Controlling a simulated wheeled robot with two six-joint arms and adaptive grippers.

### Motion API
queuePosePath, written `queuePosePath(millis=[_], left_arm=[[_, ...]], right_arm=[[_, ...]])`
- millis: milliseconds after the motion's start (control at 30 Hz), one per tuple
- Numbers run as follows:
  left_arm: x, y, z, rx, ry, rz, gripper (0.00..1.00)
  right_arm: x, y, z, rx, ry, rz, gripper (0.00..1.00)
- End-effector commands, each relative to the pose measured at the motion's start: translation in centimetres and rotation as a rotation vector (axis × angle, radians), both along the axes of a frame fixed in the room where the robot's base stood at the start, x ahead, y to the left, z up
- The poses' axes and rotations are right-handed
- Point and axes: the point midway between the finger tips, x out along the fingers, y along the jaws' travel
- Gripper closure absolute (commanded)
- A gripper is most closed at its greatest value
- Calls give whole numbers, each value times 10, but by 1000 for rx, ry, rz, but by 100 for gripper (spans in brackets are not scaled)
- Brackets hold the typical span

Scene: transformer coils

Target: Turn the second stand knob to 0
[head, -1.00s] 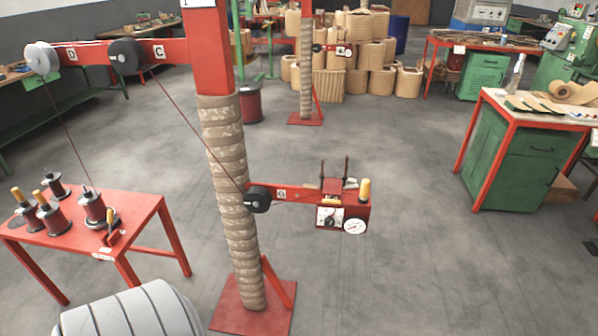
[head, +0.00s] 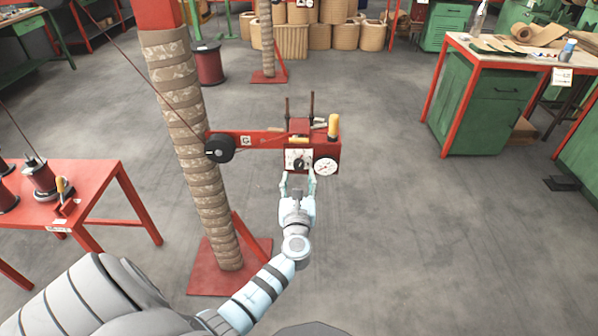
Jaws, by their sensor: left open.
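The stand (head: 178,95) is a red post wrapped in tan bands, with a red arm (head: 262,137) reaching right. At the arm's end is a red box with a white dial plate (head: 292,155) that carries a dark knob (head: 299,164). A round white gauge (head: 325,167) sits to the right of the plate. My left gripper (head: 298,178) is open, its fingers pointing up just below and in front of the knob. I cannot tell whether the fingers touch the box. The knob's setting is too small to read. My right gripper is out of view.
A yellow-topped handle (head: 333,126) and two dark rods stand on the box. A black pulley (head: 219,148) with a cord is on the arm. A red table (head: 98,190) with spools is at left, a green cabinet (head: 490,112) at right.

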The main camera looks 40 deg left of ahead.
Motion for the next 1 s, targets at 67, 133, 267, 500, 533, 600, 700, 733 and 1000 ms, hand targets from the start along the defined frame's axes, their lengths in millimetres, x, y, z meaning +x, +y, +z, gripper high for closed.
queuePosePath(millis=[67, 133, 267, 500, 533, 600, 700, 733, 1000], left_arm=[[16, 12, -3, 1, -1, 0, 53], [26, 19, -3, -2, -1, -1, 53], [37, 28, -3, -3, 0, -1, 53], [40, 30, -2, -4, 1, -2, 53], [40, 30, -2, -4, 1, -2, 53], [40, 30, -2, -4, 1, -2, 56], [40, 30, -2, -4, 1, -2, 72], [40, 29, -2, -4, 1, -2, 77], [40, 29, -2, -6, -1, -2, 100]], right_arm=[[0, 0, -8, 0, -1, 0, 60], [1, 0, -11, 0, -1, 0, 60], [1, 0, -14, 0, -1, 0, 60], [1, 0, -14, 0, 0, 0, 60], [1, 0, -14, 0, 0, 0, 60], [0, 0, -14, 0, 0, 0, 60], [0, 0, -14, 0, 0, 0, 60], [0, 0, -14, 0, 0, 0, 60], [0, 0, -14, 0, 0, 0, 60]])
